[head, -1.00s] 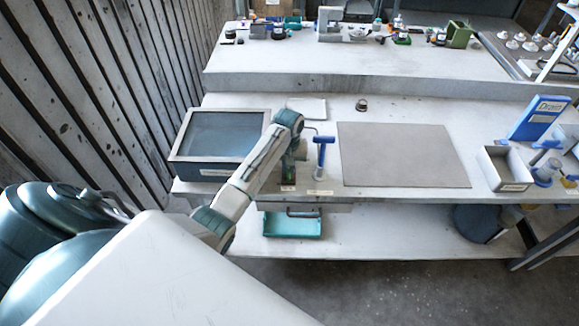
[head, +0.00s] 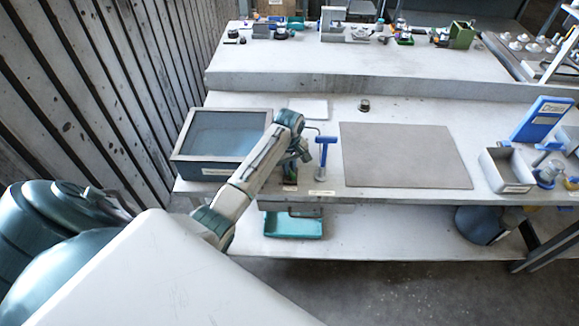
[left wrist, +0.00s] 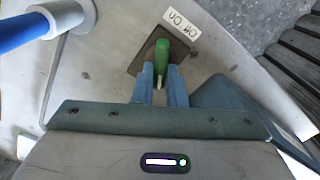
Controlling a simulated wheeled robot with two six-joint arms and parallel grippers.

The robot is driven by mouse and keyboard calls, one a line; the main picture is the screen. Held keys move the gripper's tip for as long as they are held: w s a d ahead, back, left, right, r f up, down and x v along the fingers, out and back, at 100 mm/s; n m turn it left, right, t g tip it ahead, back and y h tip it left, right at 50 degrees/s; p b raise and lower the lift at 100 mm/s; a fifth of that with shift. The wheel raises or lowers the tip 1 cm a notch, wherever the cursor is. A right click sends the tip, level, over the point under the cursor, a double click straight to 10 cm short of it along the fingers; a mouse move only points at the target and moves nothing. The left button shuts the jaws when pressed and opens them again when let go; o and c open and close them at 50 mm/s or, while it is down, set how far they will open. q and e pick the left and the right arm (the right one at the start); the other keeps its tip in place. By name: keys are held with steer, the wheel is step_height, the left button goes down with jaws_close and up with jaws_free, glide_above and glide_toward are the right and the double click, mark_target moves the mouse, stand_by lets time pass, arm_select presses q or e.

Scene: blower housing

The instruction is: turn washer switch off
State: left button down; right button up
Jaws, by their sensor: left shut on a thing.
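The washer switch shows in the left wrist view as a green-handled lever (left wrist: 162,54) on a brown square plate (left wrist: 184,51). In the head view my left gripper (head: 291,168) is low at the bench's front edge, and the arm partly hides the switch there. I cannot tell which marking the lever points to. My right gripper is not in view.
A blue T-shaped tool (head: 326,150) stands close to the right of the gripper. A framed basin (head: 184,166) is at the left and a grey mat (head: 405,157) at the right. A teal tray (head: 295,225) sits on the lower shelf. A small open box (head: 507,172) stands farther right.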

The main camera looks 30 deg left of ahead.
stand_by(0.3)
arm_select(q)
steer(key=c, duration=1.5)
jaws_free()
steer(key=shift+o, duration=0.2)
steer(key=shift+r+b, duration=0.3)
steer(key=shift+r, duration=0.25)
step_height(320, 180, up, 6)
steer(key=shift+r+b, duration=0.25)
steer(key=shift+b, duration=0.9)
steer(key=shift+r+p, duration=0.95)
steer(key=shift+r, duration=0.7)
